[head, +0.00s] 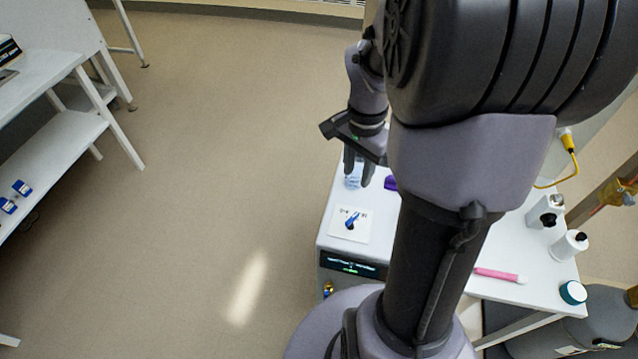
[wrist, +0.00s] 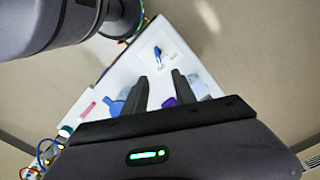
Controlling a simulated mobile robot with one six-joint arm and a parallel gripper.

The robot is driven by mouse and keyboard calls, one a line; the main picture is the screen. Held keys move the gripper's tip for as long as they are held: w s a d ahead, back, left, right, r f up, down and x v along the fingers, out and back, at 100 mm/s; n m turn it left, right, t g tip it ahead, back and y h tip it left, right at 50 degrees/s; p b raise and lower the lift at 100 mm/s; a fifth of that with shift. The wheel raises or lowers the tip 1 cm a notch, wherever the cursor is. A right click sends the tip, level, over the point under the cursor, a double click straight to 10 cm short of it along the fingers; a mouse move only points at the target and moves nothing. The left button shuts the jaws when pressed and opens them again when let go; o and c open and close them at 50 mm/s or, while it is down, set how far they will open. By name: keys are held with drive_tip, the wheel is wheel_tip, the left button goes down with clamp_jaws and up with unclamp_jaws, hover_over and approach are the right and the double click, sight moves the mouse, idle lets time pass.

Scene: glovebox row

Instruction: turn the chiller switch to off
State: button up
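The chiller switch (head: 351,222) is a small blue lever knob on a white plate (head: 363,235), on top of the white bench unit. Small marks are printed beside it, too small to read. The knob also shows in the wrist view (wrist: 157,52), beyond my fingertips, its lever slanted. My gripper (head: 359,170) hangs above the bench, behind the switch in the head view, and touches nothing that I can see. In the wrist view its two fingers (wrist: 159,82) are apart with nothing held between them.
A dark display panel (head: 352,266) is on the unit's front. A clear container (head: 353,178) and a purple item (head: 390,184) are near my gripper. Open floor lies left.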

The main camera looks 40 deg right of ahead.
sight(353, 217)
drive_tip(key=f+b, duration=0.2)
drive_tip(key=f, duration=0.3)
drive_tip(key=f+b, duration=0.2)
drive_tip(key=f, duration=0.4)
drive_tip(key=f+b, duration=0.2)
drive_tip(key=f, duration=0.3)
drive_tip(key=shift+s+d+f, duration=0.2)
drive_tip(key=shift+s+f, duration=0.1)
drive_tip(key=shift+f, duration=0.1)
clamp_jaws()
